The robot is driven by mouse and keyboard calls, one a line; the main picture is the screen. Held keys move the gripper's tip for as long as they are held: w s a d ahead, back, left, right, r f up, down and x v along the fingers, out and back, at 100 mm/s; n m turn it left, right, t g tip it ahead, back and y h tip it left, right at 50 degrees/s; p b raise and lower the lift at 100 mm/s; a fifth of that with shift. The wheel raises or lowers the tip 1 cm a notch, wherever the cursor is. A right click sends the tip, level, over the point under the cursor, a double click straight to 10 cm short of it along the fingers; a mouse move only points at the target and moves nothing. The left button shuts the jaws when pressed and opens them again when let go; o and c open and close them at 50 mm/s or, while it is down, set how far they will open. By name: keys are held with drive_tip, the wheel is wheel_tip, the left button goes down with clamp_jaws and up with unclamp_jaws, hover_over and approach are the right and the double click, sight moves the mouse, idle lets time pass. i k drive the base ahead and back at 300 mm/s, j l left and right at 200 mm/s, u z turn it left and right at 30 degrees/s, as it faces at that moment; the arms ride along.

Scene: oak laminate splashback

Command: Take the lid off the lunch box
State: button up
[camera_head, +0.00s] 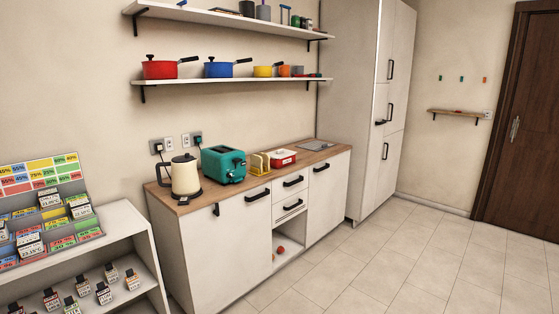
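A small red box with a white top (283,158) sits on the wooden countertop, right of a yellow rack-like item (259,164). It looks like the lunch box, and the top appears to be on it. It is too small here to make out a lid edge or catch. My gripper is not in view.
A cream kettle (186,176) and a teal toaster (223,164) stand left on the wooden countertop (220,194). A grey inset panel (316,145) is at its right end. A white shelf unit (126,226) stands at left. The tiled floor (380,260) in front and right is clear.

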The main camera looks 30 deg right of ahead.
sight(281, 154)
drive_tip(key=i+l+u, duration=0.1)
drive_tip(key=i+l, duration=0.75)
drive_tip(key=i+l+u, duration=0.15)
drive_tip(key=i+l, duration=0.25)
drive_tip(key=l, duration=0.15)
drive_tip(key=i+l+u, duration=0.1)
drive_tip(key=i+l, duration=0.3)
drive_tip(key=l, duration=0.15)
